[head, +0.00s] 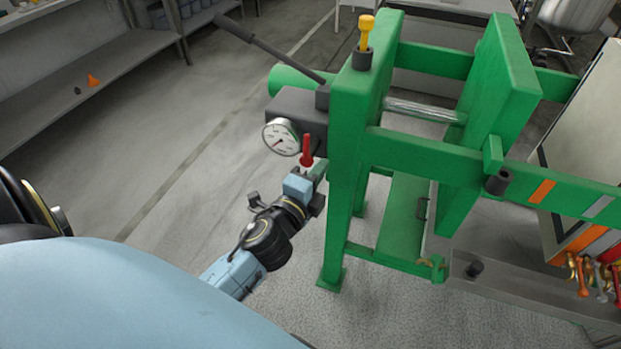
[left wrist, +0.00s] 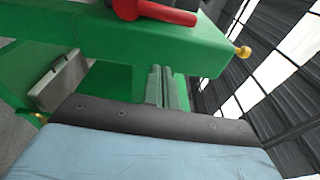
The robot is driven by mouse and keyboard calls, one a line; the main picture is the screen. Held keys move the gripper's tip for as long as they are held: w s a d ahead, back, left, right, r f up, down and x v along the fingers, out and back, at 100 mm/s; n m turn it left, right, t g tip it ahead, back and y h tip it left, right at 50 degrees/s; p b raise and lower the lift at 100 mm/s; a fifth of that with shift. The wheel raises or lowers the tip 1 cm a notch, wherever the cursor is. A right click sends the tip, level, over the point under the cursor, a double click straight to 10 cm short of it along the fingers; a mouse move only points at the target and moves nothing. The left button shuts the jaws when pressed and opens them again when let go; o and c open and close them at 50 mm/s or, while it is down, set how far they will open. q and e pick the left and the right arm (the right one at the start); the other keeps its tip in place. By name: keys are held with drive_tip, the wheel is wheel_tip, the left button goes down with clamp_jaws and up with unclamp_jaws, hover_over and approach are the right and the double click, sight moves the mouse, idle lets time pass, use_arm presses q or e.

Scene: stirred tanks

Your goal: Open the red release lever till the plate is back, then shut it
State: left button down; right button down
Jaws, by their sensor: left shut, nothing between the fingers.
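In the left wrist view the lever (left wrist: 155,11) crosses the top edge, beyond my fingers. My left gripper (head: 317,172) is just below the lever in the head view. Its fingers (left wrist: 162,88) are together and empty, and they look apart from the lever. The green plate (head: 500,80) stands right of the frame's thick green end, with a shiny rod (head: 425,110) spanning the gap between them. My right gripper is not in view.
A white dial gauge (head: 281,137) sits close above the gripper. A black pump handle (head: 265,45) slants up to the left. A yellow-topped pin (head: 366,32) stands on the frame. Green frame legs are right of my gripper; open floor (head: 190,150) lies left.

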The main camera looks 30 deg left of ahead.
sight(307, 153)
use_arm(q)
drive_tip(key=w, duration=0.5)
drive_tip(key=shift+w+a, duration=0.1)
drive_tip(key=shift+a, duration=0.2)
drive_tip(key=s+a, duration=0.2)
drive_tip(key=a, duration=0.1)
drive_tip(key=shift+a, duration=0.25)
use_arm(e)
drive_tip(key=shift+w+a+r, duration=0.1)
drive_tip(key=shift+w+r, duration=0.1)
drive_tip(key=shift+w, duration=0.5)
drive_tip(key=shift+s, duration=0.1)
use_arm(q)
drive_tip(key=shift+a, duration=0.1)
drive_tip(key=shift+s+a+n, duration=0.15)
drive_tip(key=shift+a+n, duration=0.1)
drive_tip(key=shift+n, duration=0.05)
drive_tip(key=shift+a, duration=0.2)
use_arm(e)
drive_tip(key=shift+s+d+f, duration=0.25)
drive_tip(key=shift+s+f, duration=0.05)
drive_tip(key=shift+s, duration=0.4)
use_arm(q)
drive_tip(key=shift+r, duration=0.1)
